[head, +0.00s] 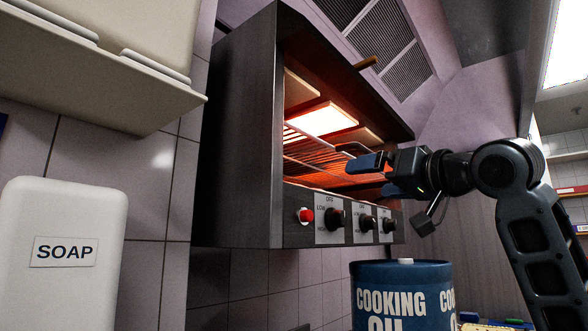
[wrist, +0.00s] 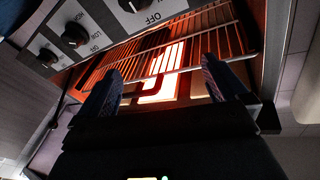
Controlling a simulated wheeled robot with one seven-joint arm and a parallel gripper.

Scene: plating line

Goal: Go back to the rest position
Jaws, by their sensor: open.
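My gripper (head: 366,177) is at the open front of a wall-mounted grill (head: 240,150), above its row of knobs. In the wrist view my gripper (wrist: 160,80) shows its two fingers wide apart, with nothing held between them. A wire rack (head: 318,150) lies inside the grill under a glowing heating element (head: 322,119). The rack also shows ahead of the fingers in the wrist view (wrist: 215,35). I cannot tell whether the fingers touch the rack.
A blue cooking oil drum (head: 401,290) stands below the grill. A white soap dispenser (head: 65,250) is on the tiled wall at left, under a pale cabinet (head: 90,70). Control knobs (head: 335,219) and a red switch (head: 306,215) line the grill's lower front. Shelves (head: 570,190) stand at far right.

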